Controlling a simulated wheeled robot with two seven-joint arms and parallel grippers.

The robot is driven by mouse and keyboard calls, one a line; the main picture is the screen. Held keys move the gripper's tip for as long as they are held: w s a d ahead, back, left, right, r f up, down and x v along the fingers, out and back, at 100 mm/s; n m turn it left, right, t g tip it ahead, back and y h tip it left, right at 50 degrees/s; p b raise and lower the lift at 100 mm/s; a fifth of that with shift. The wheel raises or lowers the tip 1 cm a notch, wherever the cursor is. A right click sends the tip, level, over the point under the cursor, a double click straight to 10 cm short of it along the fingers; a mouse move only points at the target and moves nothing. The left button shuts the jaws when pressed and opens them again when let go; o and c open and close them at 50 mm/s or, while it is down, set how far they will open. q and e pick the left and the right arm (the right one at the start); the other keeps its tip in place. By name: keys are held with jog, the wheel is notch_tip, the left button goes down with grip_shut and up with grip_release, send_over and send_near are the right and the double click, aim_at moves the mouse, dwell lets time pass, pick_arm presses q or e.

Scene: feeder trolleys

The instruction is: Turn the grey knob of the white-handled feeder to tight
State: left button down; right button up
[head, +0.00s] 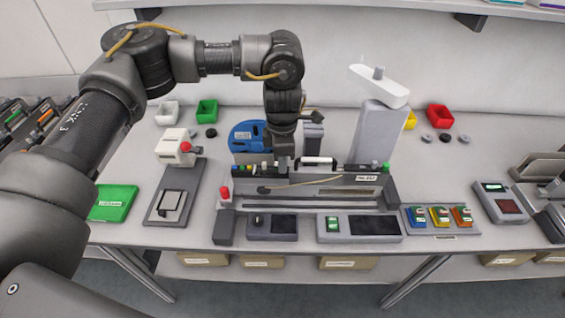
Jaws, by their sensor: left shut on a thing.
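The white-handled feeder lies along the middle of the bench, with its white handle (318,162) on top and its grey body (318,188) below. My left gripper (283,168) reaches straight down from above onto the feeder's top edge, just left of the white handle. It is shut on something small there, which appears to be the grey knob. The fingers hide the knob, so its turn position cannot be seen. My right gripper is not in view.
A blue reel (250,136) stands behind the feeder and a tall grey post with a white top (380,90) behind right. Small displays (358,227) line the front. Coloured bins (440,116) stand at the back.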

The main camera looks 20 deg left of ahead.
pick_arm(q)
jog(key=m+b, duration=0.1)
jog(key=m, duration=0.2)
jog(key=shift+m, duration=0.4)
jog(key=shift+m+b, duration=0.3)
jog(key=shift+m, duration=1.5)
jog(key=c, duration=1.3)
grip_release()
jog(key=shift+w+r, duration=0.1)
jog(key=shift+r, duration=0.45)
notch_tip(320, 180, up, 10)
jog(key=b, duration=0.1)
